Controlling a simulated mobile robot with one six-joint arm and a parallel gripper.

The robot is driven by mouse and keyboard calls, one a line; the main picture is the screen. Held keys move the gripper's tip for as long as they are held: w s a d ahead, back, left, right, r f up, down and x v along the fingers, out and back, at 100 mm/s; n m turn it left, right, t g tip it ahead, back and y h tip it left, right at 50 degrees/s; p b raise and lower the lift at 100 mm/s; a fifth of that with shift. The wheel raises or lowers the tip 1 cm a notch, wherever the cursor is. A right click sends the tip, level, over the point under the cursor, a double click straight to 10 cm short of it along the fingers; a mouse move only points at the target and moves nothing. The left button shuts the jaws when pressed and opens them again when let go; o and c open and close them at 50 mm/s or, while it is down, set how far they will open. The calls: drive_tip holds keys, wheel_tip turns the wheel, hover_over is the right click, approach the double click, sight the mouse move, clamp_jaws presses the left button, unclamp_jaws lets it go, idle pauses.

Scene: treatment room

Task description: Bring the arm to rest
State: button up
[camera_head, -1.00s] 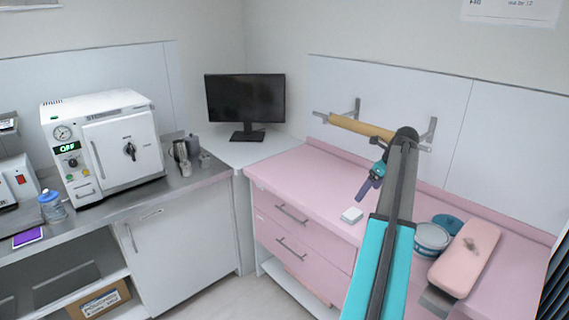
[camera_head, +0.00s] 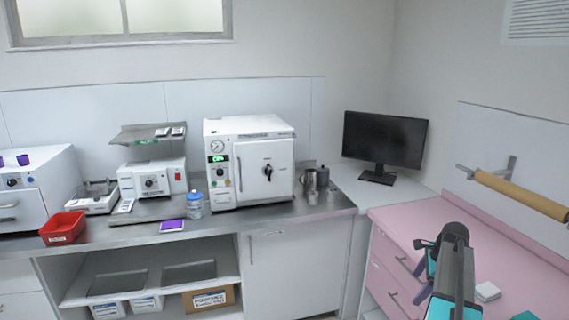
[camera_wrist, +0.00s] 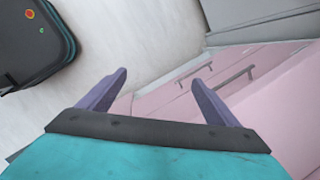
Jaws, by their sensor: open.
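My gripper (camera_wrist: 160,82) shows in the wrist view with its two purple fingers spread apart and nothing between them. Beyond the fingers are the pale floor and the pink drawer fronts (camera_wrist: 180,95) with grey bar handles. In the head view my arm reaches up at the lower right, in front of the pink counter (camera_head: 525,262). The gripper is mostly hidden behind the arm there; a bit of purple finger shows beside it.
A small white block (camera_head: 487,291) lies on the pink counter. A paper roll (camera_head: 520,195) hangs on the wall. A monitor (camera_head: 384,143) stands in the corner. The steel counter at left holds a white autoclave (camera_head: 225,190), a blue-capped bottle (camera_head: 194,206) and a red bin (camera_head: 62,229).

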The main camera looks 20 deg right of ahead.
drive_tip(key=w+a+f+n+g, duration=0.1)
drive_tip(key=a+f+n, duration=0.3)
drive_tip(key=a, duration=0.5)
drive_tip(key=w+a+f+n, duration=0.2)
drive_tip(key=a+f+n, duration=0.2)
drive_tip(key=a, duration=0.4)
drive_tip(key=w+a+f+n+g, duration=0.1)
drive_tip(key=a+f+n, duration=0.3)
drive_tip(key=a, duration=0.5)
drive_tip(key=s+a+f+n, duration=0.3)
drive_tip(key=a+n, duration=0.1)
drive_tip(key=a, duration=0.3)
drive_tip(key=s+a+f+n+g+h, duration=0.1)
drive_tip(key=s+a+f+n, duration=0.15)
drive_tip(key=a+n, duration=0.4)
drive_tip(key=s+a+f+n, duration=0.3)
drive_tip(key=a, duration=0.6)
drive_tip(key=s+f+g+b, duration=0.1)
drive_tip(key=s+f+g, duration=0.2)
drive_tip(key=s+f, duration=0.7)
drive_tip(key=s+f+g, duration=0.2)
drive_tip(key=s+f, duration=0.8)
drive_tip(key=s, duration=0.5)
drive_tip(key=shift+d+g+b, duration=0.15)
drive_tip(key=shift+g+b, duration=0.2)
drive_tip(key=shift+g, duration=0.05)
drive_tip(key=shift+s, duration=0.1)
drive_tip(key=shift+c, duration=0.4)
